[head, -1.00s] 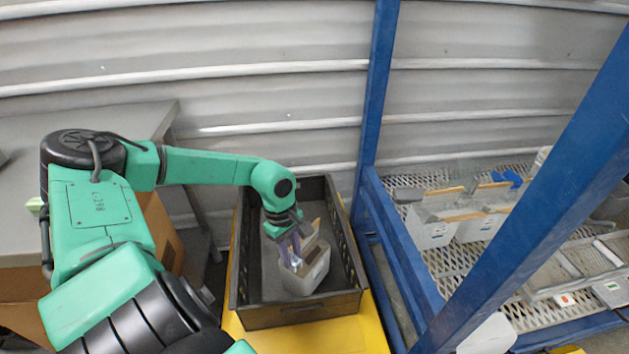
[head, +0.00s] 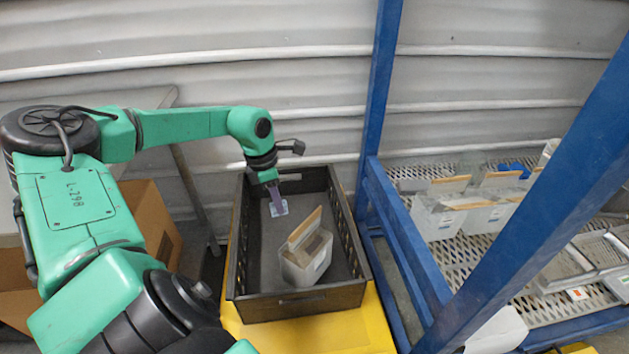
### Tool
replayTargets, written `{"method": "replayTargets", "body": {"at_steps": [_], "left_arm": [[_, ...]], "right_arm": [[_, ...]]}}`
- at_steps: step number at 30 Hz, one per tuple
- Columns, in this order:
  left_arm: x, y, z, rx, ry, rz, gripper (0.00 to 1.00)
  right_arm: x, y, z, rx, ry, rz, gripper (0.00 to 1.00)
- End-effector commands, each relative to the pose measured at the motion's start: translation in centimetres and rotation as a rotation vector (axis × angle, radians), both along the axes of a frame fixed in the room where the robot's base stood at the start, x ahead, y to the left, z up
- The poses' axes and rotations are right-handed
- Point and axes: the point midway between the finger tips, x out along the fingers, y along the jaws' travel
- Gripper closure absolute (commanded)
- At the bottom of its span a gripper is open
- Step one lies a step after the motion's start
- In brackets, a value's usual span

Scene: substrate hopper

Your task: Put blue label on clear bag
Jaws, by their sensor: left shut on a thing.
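My left gripper (head: 275,198) hangs inside the back left part of the black crate, above its floor. It is shut on a small, pale, bluish flat piece (head: 279,208), which looks like the blue label; the fingers hide part of it. A whitish, partly see-through bag-like container (head: 307,263) with a brown board standing up from it sits in the front right part of the crate. It seems to be the clear bag. The gripper is behind and left of it, apart from it. My right gripper is not in view.
The black crate (head: 303,304) stands on a yellow base (head: 333,330). A blue frame post (head: 377,85) rises right of it. Several similar containers (head: 437,219) stand on a metal mesh rack at right. A cardboard box (head: 153,222) is at left. The crate's left floor is clear.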

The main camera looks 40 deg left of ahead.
Motion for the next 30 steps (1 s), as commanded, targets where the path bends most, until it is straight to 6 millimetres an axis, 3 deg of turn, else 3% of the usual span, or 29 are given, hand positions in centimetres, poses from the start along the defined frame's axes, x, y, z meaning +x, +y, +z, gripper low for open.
{"method": "replayTargets", "body": {"at_steps": [11, 19, 24, 30], "left_arm": [[3.7, 0.1, 1.4, 0.007, 0.005, 0.303, 1.00], [8.9, -2.9, 2.6, 0.005, 0.002, 0.590, 1.00], [9.6, -3.5, 2.6, -0.001, 0.000, 0.628, 1.00], [9.5, -3.5, 1.1, -0.001, 0.000, 0.626, 1.00]], "right_arm": [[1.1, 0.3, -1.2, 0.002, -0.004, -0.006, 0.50], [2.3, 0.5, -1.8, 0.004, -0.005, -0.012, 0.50], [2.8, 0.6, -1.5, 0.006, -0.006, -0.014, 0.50], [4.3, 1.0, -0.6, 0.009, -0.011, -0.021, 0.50]]}}
